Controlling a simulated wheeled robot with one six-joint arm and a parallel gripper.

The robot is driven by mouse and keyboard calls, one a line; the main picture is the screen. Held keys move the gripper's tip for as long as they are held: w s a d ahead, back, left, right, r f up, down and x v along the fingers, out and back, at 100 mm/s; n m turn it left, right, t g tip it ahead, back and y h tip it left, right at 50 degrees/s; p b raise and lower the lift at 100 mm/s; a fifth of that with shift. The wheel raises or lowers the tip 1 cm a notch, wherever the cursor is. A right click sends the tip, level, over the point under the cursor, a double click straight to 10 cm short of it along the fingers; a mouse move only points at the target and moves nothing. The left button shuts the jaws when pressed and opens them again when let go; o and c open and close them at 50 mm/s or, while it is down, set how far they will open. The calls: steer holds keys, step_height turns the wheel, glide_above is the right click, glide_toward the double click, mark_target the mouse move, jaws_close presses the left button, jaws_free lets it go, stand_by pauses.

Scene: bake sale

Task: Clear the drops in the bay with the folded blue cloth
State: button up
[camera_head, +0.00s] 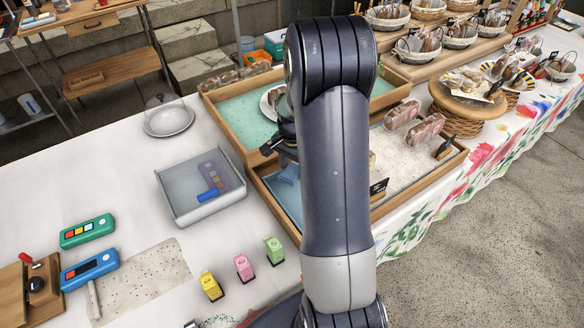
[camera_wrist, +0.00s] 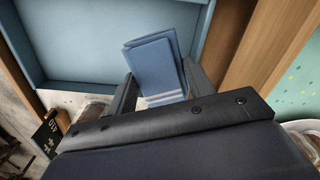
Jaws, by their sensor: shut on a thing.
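The folded blue cloth (camera_wrist: 152,62) is between the two fingers of my gripper (camera_wrist: 160,84) in the wrist view. A pale striped edge shows near the fingers. In the head view my gripper (camera_head: 281,148) is over the wooden trays, and the cloth (camera_head: 289,173) shows as a small blue patch below it. A blue-lined bay (camera_wrist: 85,45) lies beyond the cloth in the wrist view; it also shows in the head view (camera_head: 283,202), partly behind my arm. I cannot make out drops in it. Whether the cloth touches anything is unclear.
A wooden divider (camera_wrist: 252,45) separates the blue bay from a teal, dotted surface (camera_wrist: 296,92). Wrapped loaves (camera_head: 425,130) stand in the right part of the tray. A grey bin (camera_head: 180,187) and several small colored stampers (camera_head: 243,267) stand left of the tray.

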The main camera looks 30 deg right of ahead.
steer(key=shift+r+p, duration=0.85)
steer(key=shift+r, duration=0.7)
